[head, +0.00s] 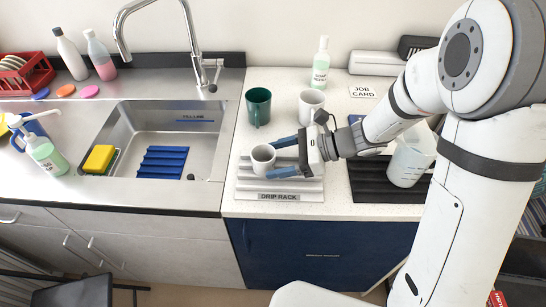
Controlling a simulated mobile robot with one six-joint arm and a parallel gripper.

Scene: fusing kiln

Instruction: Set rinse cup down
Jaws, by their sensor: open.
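A white cup (263,159), which I take for the rinse cup, stands upright on the ribbed light rack labelled DRIP RACK (300,197), on the counter right of the sink. My gripper (281,157) reaches in from the right with its two blue fingers apart, one on the far side and one on the near side of the cup. The fingers are open around it. I cannot tell whether either finger touches the cup.
A green mug (258,106) and a white mug (311,104) stand just behind the rack. A translucent jug (411,160) stands on a dark mat (375,187) to the right. The sink (200,115) lies left, with a tall faucet (197,52).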

